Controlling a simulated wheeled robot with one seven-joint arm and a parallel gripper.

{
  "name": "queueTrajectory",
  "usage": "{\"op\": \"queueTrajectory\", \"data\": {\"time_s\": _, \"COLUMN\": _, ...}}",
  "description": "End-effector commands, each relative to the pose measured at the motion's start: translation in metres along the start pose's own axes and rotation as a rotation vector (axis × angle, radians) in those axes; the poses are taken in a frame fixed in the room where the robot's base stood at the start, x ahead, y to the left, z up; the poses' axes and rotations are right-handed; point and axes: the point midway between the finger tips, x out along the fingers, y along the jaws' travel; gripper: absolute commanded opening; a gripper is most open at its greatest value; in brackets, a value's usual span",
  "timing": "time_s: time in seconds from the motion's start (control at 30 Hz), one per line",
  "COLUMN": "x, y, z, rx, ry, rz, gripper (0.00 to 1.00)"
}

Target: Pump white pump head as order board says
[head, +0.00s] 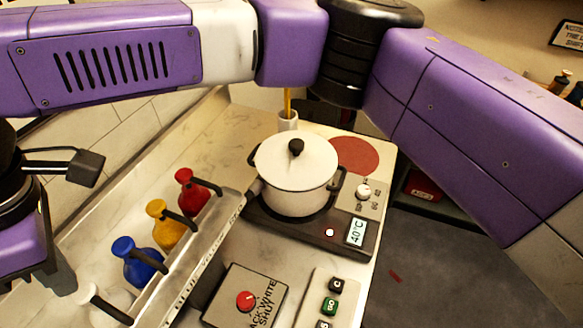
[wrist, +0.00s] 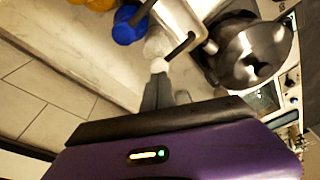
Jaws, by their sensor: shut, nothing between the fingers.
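The white pump head (head: 88,292) sits on a clear bottle (head: 112,302) at the near end of the rack, its black spout pointing right. My gripper (head: 62,284) is at the left edge of the head view, beside the white pump head. In the wrist view, the shut, empty fingers (wrist: 165,88) point at the white pump head (wrist: 158,65) and overlap or nearly meet it; I cannot tell whether they touch. A sign (head: 570,32) at the upper right is cut off by the frame and only partly readable; I cannot tell whether it is the order board.
Blue (head: 140,260), yellow (head: 167,222) and red (head: 190,188) pump bottles stand farther along the rack (head: 190,265). A white lidded pot (head: 297,175) stands on a hotplate reading 40°C.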

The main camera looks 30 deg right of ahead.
Motion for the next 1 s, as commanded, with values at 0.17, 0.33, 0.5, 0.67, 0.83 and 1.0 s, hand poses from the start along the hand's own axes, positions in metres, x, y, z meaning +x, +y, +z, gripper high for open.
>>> {"op": "queueTrajectory", "data": {"time_s": 0.17, "x": -0.02, "y": -0.001, "z": -0.004, "rx": 0.0, "ry": 0.0, "rz": -0.002, "gripper": 0.0}}
{"op": "queueTrajectory", "data": {"time_s": 0.33, "x": -0.034, "y": 0.0, "z": -0.007, "rx": 0.0, "ry": 0.001, "rz": -0.001, "gripper": 0.0}}
{"op": "queueTrajectory", "data": {"time_s": 0.5, "x": -0.049, "y": -0.001, "z": -0.01, "rx": -0.001, "ry": 0.001, "rz": -0.002, "gripper": 0.0}}
{"op": "queueTrajectory", "data": {"time_s": 0.67, "x": -0.055, "y": 0.0, "z": -0.011, "rx": 0.0, "ry": 0.0, "rz": 0.0, "gripper": 0.0}}
{"op": "queueTrajectory", "data": {"time_s": 0.83, "x": -0.053, "y": 0.0, "z": -0.011, "rx": 0.0, "ry": 0.0, "rz": 0.0, "gripper": 0.0}}
{"op": "queueTrajectory", "data": {"time_s": 1.0, "x": -0.053, "y": 0.0, "z": -0.011, "rx": 0.0, "ry": 0.0, "rz": 0.0, "gripper": 0.0}}
